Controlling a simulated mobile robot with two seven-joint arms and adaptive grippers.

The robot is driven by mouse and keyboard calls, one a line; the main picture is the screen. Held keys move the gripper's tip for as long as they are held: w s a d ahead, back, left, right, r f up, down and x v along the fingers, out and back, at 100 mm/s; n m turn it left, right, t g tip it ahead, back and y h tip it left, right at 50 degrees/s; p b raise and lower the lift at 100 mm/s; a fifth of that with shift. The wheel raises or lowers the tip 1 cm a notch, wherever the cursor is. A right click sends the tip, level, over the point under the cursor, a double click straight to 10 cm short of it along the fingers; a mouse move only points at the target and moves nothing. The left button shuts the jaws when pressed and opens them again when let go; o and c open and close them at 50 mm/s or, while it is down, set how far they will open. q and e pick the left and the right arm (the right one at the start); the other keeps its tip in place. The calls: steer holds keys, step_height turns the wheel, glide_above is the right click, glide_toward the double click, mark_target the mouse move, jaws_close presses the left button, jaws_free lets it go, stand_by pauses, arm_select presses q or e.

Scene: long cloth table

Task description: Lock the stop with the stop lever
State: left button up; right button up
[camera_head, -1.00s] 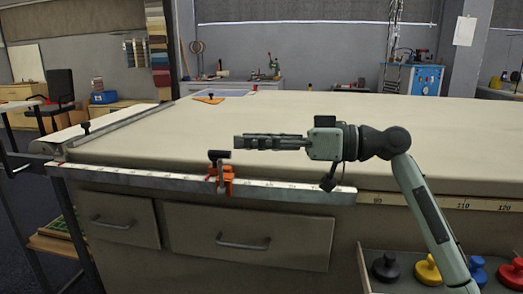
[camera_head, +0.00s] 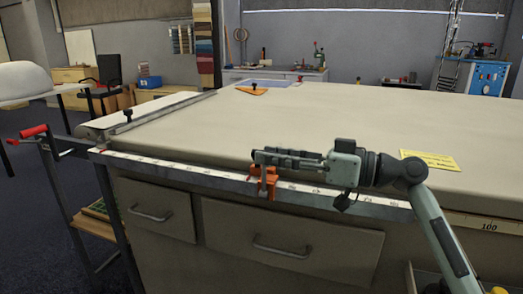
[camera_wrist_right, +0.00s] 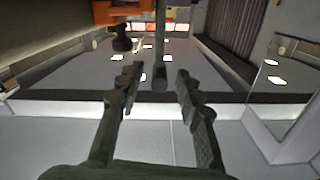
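The orange stop (camera_head: 262,184) sits on the white-marked rail (camera_head: 205,177) along the table's front edge. It also shows at the top of the right wrist view (camera_wrist_right: 122,12), with a dark knob (camera_wrist_right: 122,42) below it. A grey rod, seemingly the stop lever (camera_wrist_right: 160,50), hangs down between my right fingertips, with space visible on both sides. My right gripper (camera_head: 256,158) points left, just above the stop, and its fingers are apart in the right wrist view (camera_wrist_right: 158,76). In the head view the gripper hides the lever. My left gripper is out of view.
The beige cloth table (camera_head: 330,125) is mostly clear. A yellow card (camera_head: 428,160) lies on it to the right, and an orange triangle (camera_head: 251,91) near its far edge. Drawers with handles (camera_head: 280,250) are under the rail. A red-handled piece (camera_head: 32,132) stands at the left.

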steer(key=shift+x, duration=1.35)
steer(key=shift+c, duration=0.5)
jaws_close()
